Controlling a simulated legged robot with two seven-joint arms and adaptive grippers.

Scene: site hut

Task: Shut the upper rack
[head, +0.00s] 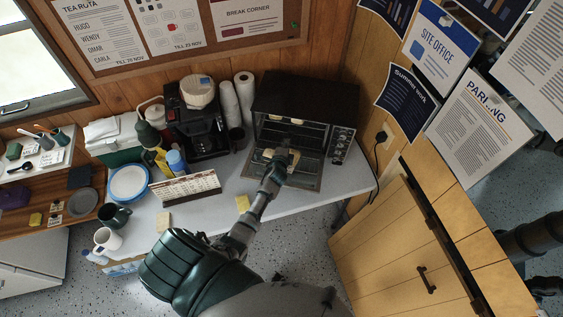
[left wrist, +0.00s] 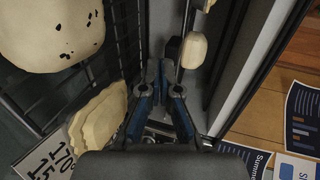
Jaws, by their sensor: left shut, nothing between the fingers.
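The toaster oven (head: 305,97) stands at the back right of the white counter, its glass door folded down in front. My left gripper (head: 281,158) reaches in at the oven's opening, shut and empty. In the left wrist view its fingertips (left wrist: 162,72) are close together beside the dark wire rack (left wrist: 112,60). Two cream pieces (head: 297,121) show high in the opening, apparently at the front of the upper rack; one cream knob (left wrist: 193,50) shows just beyond my fingertips. How far the upper rack is out I cannot tell. My right gripper is not in view.
Bread-like pieces (left wrist: 97,118) lie by the racks. A coffee maker (head: 195,118) and paper rolls (head: 243,95) stand left of the oven. A calendar (head: 185,187) stands in front. A wooden cabinet (head: 395,245) is at the right.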

